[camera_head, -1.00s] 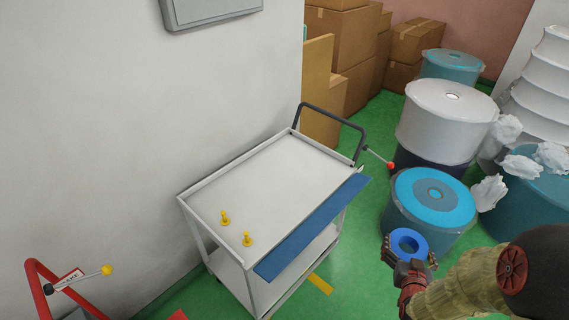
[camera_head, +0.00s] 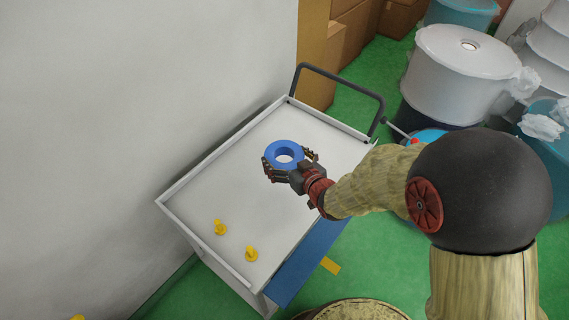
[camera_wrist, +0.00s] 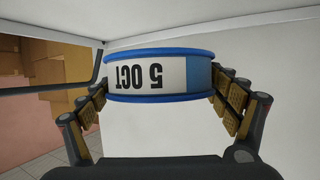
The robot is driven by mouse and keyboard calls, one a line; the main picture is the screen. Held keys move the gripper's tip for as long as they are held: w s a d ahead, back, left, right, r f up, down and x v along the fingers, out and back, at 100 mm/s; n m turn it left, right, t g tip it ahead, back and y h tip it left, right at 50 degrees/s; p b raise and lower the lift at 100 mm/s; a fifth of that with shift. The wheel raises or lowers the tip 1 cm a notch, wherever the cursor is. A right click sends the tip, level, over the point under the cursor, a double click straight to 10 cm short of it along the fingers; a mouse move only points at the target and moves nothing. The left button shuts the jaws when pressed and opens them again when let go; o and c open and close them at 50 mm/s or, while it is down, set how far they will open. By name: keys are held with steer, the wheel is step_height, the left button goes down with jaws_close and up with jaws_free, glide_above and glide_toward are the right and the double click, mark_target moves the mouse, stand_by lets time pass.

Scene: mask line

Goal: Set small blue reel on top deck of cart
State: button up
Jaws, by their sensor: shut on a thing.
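The small blue reel (camera_head: 285,156) is a ring with a pale centre hole. My gripper (camera_head: 289,163) is shut on it, with fingers on both sides. In the head view the reel appears over the middle of the cart's white top deck (camera_head: 235,170); the gap between reel and deck is hard to tell. In the wrist view the reel (camera_wrist: 160,76) sits between the fingers (camera_wrist: 160,95), and its white label reads "5 OCT" upside down.
Large wrapped reels (camera_head: 460,75) stand at right. A wall borders the left.

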mark_target(278, 163)
steer(key=a, duration=0.1)
steer(key=s+a+n+y, duration=0.1)
steer(key=a, duration=0.1)
steer(key=shift+a+g+b, duration=0.15)
steer(key=shift+g+b, duration=0.15)
steer(key=shift+b, duration=0.05)
steer(key=w+f, duration=0.1)
steer(key=w, duration=0.1)
steer(key=w+d+f+b, duration=0.1)
steer(key=w, duration=0.2)
steer(key=w+d+f+b, duration=0.1)
steer(key=w, duration=0.1)
steer(key=shift+w+d+f, duration=0.15)
steer(key=shift+w+f, duration=0.1)
steer(key=shift+f, duration=0.15)
steer(key=w+f+b, duration=0.1)
steer(key=w+d+f, duration=0.1)
steer(key=w+f, duration=0.1)
steer(key=w+f+b, duration=0.1)
steer(key=f, duration=0.1)
steer(key=shift+w+d+b, duration=0.25)
steer(key=shift+w+b, duration=0.05)
steer(key=shift+w+d+f, duration=0.1)
steer(key=shift+w+f, duration=0.15)
steer(key=shift+f, duration=0.1)
steer(key=shift+w+f+b, duration=0.2)
steer(key=shift+f+b, duration=0.95)
steer(key=shift+f, duration=0.5)
steer(key=shift+f, duration=0.1)
